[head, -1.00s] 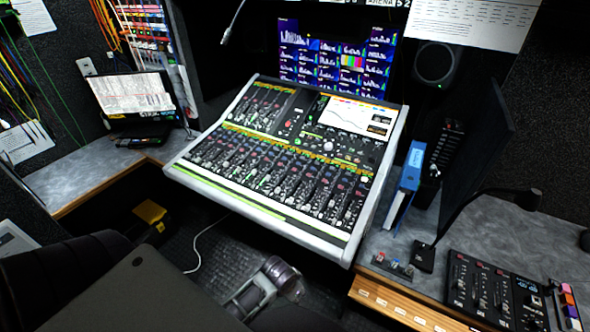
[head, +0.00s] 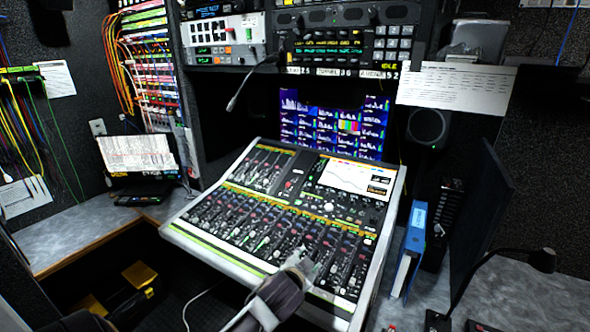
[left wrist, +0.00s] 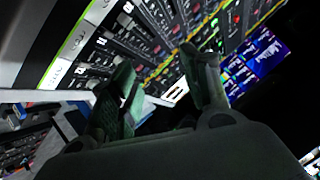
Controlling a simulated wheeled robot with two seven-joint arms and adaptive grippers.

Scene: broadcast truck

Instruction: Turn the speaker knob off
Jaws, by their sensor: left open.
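The speaker (head: 428,127) is a dark box with a round cone. It stands at the back right of the mixing console, below a pinned paper. Its knob is too small and dark to make out. My left gripper (head: 298,260) is over the front part of the console, lower and to the left of the speaker and well apart from it. In the left wrist view my left gripper (left wrist: 160,66) is open with nothing between its fingers. The speaker cannot be made out there. My right gripper is not in view.
The mixing console (head: 173,232) fills the middle. A blue binder (head: 409,250) and a dark monitor (head: 480,195) stand between the console and the right side. A gooseneck microphone (head: 250,82) hangs above the console. A lamp (head: 540,260) arches over the right counter.

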